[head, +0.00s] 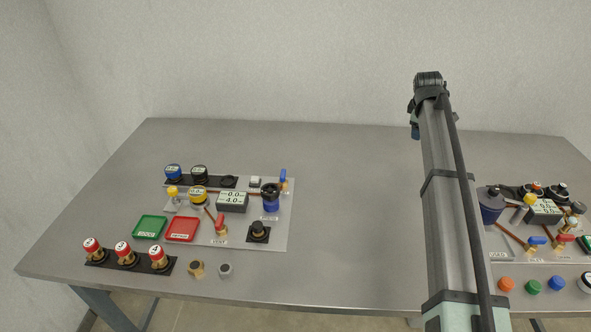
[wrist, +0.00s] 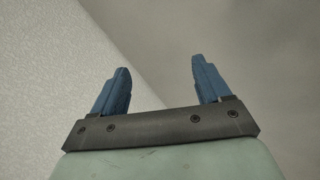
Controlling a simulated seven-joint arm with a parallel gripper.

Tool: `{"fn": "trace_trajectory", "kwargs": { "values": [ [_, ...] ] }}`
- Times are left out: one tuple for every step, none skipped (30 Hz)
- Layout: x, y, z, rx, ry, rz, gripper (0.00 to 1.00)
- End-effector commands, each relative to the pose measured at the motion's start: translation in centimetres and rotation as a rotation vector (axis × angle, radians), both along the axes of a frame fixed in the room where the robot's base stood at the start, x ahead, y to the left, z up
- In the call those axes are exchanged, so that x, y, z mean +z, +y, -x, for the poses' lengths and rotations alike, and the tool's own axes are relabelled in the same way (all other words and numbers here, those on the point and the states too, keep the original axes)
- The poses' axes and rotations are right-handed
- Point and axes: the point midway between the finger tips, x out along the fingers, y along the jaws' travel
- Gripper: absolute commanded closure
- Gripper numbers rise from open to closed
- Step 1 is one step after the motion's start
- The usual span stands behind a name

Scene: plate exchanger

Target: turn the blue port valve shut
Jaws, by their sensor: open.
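A valve with a blue handle (head: 283,175) stands at the back right corner of the left board, its handle pointing up. Another valve with a blue handle (head: 537,240) sits on the right board, its handle lying roughly level. I cannot tell from the frames which is the blue port valve. My gripper shows in the wrist view (wrist: 160,82) with two blue fingers spread apart and nothing between them. In the head view my arm rises between the two boards, and the gripper is mostly hidden behind it, far from both valves.
The left board (head: 278,235) also holds a red-handled valve (head: 220,222), a display (head: 232,201), a blue canister (head: 270,201), and green (head: 149,228) and red (head: 182,230) trays. Red-topped numbered parts (head: 123,253) stand in front. The table (head: 345,210) is bare between the boards.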

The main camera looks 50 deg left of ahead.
Motion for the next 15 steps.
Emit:
{"fn": "trace_trajectory", "kwargs": {
  "values": [
    [0.2,2.4,2.6,0.035,0.033,0.012,0.23],
    [0.2,3.7,4.1,0.056,0.054,0.021,0.23],
    [0.3,5.2,6.1,0.083,0.081,0.034,0.23],
    [0.4,6.3,7.6,0.102,0.102,0.043,0.23],
    [0.5,7.4,9.2,0.123,0.121,0.052,0.23],
    [0.7,8.8,11.3,0.15,0.148,0.065,0.23],
    [0.8,9.8,12.9,0.17,0.169,0.076,0.23],
    [0.9,10.8,14.5,0.192,0.189,0.087,0.23],
    [1.1,12.0,16.7,0.221,0.215,0.103,0.23],
    [1.2,12.9,18.4,0.243,0.235,0.114,0.23],
    [1.4,13.7,20.1,0.265,0.254,0.126,0.23],
    [1.6,14.8,22.3,0.293,0.279,0.143,0.23],
    [1.8,15.5,24.0,0.315,0.298,0.155,0.23],
    [1.9,16.2,25.7,0.338,0.318,0.169,0.23],
    [2.2,17.0,27.8,0.366,0.34,0.186,0.23]
  ]
}}
